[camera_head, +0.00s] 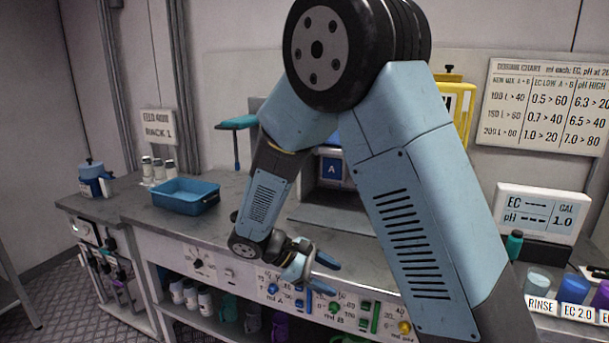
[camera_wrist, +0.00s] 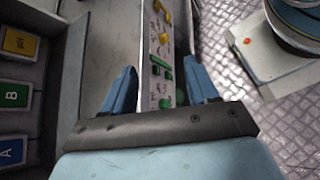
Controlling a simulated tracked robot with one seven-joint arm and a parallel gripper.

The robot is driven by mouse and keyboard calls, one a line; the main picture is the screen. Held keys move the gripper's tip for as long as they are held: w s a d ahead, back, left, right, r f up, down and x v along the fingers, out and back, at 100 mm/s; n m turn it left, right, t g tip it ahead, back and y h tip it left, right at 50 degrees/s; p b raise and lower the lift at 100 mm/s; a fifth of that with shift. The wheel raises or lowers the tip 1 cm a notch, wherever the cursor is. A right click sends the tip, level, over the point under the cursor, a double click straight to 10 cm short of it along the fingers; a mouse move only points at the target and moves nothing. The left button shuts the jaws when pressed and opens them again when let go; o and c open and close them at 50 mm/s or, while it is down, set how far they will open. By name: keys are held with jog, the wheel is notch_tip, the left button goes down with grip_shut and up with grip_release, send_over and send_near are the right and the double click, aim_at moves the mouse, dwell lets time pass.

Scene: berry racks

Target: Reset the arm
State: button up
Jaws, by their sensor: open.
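My arm is folded in front of a grey workbench (camera_head: 125,208) in the head view. My gripper (camera_head: 330,275) hangs at the bench's front edge, over the panel of knobs and switches (camera_head: 335,305). Its two blue fingers are apart and nothing shows between them. In the wrist view my gripper (camera_wrist: 160,85) is also open and empty, with the panel (camera_wrist: 160,60) beyond and between the fingers. My upper arm hides part of the bench's middle and right.
A blue tray (camera_head: 187,197) and several white bottles stand on the left of the bench. An EC/pH meter (camera_head: 541,214) and labelled cups (camera_head: 575,288) are at the right. A dosing chart (camera_head: 545,105) hangs on the wall. Metal floor (camera_wrist: 215,25) shows beside the bench.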

jog(key=s+d+r+m+t+y, duration=0.2)
jog(key=s+d+r+m+y, duration=0.3)
jog(key=s+d+r, duration=0.3)
jog(key=s+d+r+m+t+y, duration=0.3)
jog(key=s+d+r+m+y, duration=0.3)
jog(key=d+r, duration=0.4)
notch_tip(320, 180, up, 3)
jog(key=shift+s+r+m, duration=0.1)
jog(key=shift+s+m, duration=0.8)
jog(key=shift+s, duration=0.1)
jog(key=shift+d, duration=0.1)
jog(key=shift+c, duration=0.2)
dwell(0.4)
